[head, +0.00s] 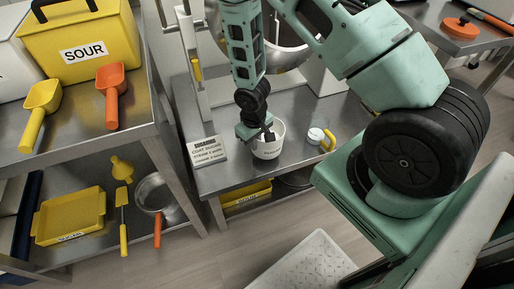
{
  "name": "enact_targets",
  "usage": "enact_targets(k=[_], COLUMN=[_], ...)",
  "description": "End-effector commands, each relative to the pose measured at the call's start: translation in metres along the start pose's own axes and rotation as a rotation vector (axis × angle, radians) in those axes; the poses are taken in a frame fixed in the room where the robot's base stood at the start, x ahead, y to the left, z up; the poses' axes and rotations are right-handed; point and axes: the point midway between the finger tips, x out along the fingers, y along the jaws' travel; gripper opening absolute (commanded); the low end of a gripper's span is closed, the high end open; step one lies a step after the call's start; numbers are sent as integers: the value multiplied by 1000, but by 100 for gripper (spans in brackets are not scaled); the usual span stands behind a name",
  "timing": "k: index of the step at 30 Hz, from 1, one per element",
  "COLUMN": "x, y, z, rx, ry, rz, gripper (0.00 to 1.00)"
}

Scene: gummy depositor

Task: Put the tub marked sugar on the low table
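A white tub (268,151) with small dark lettering, too small to read, is at the front of the middle steel table (232,178). It looks upright, but I cannot tell whether it rests on the top or is just above it. My gripper (263,134) points down at the tub's rim, and its fingertips overlap the near-left side and mouth. The fingers are small and dark here, so I cannot tell whether they are closed on the rim. No other tub with a readable sugar label shows.
A printed sign (207,152) stands left of the tub; a white-lidded container with a yellow handle (318,137) sits right. A steel rack (75,132) at left holds a yellow SOUR box (84,45) and scoops.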

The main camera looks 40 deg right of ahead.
Motion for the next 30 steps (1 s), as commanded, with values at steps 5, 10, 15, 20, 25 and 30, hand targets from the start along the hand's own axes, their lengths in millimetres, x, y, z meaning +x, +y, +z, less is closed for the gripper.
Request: enact_targets(k=[5, 10, 15, 20, 25, 30], x=[28, 38, 38, 41, 41, 40], y=[-1, -2, -2, -2, -2, -2], z=[1, 1, 0, 1, 1, 1], rx=[-1, -1, 0, 0, 0, 0], ry=[-4, -1, 0, -1, -1, -1], rz=[0, 0, 0, 0, 0, 0], gripper=[0, 0, 0, 0, 26, 26])
